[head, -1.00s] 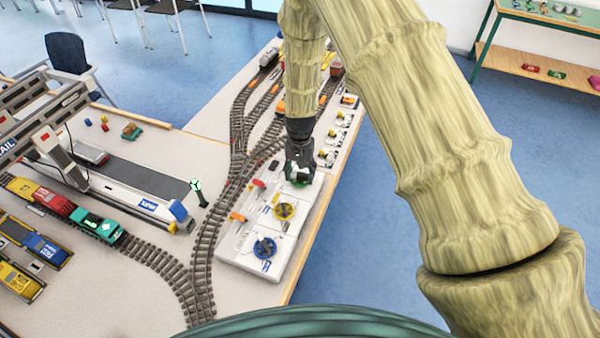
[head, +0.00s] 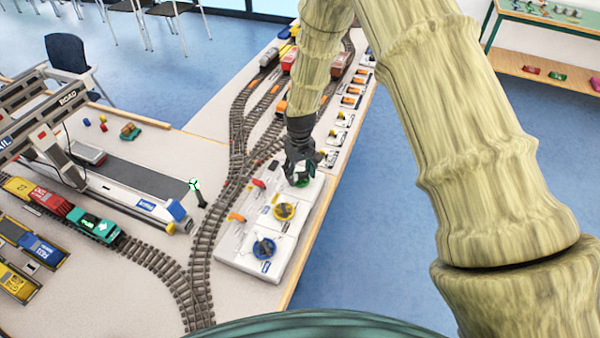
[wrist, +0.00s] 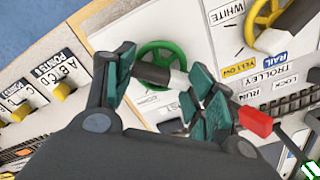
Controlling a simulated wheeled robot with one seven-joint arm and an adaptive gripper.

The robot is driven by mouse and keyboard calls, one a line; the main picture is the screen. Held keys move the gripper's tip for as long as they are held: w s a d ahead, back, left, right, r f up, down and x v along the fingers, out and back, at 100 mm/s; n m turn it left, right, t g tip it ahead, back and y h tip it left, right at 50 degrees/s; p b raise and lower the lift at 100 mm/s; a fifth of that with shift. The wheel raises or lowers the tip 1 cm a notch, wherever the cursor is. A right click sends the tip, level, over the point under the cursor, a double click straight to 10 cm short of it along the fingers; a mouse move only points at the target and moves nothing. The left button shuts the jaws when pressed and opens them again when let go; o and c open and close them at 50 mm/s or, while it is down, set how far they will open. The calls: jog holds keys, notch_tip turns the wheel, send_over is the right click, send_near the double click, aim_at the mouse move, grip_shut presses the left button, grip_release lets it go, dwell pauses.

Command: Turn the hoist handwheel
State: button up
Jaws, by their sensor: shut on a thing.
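The control panel (head: 244,246) lies along the near right side of the table. Its green handwheel (head: 302,182) is at the far end, partly hidden under my gripper (head: 298,174). In the wrist view the green handwheel (wrist: 172,52) shows its rim and spokes, with a dark handle (wrist: 152,73) standing on it. My gripper (wrist: 163,88) has its teal pads on both sides of that handle and is shut on it. Any label beside the green wheel is hidden, so I cannot read whether it says hoist.
A yellow handwheel (head: 285,211) and a blue handwheel (head: 264,248) sit nearer on the panel. A red lever (wrist: 255,121) stands close to one finger in the wrist view. Several point levers (head: 340,120) line the table edge beyond. Model tracks (head: 205,235) run on the left.

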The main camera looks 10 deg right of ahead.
aim_at(301, 173)
dwell(0.4)
jog(key=o, duration=1)
notch_tip(301, 173, up, 12)
jog(key=shift+d+f, duration=0.1)
dwell(0.4)
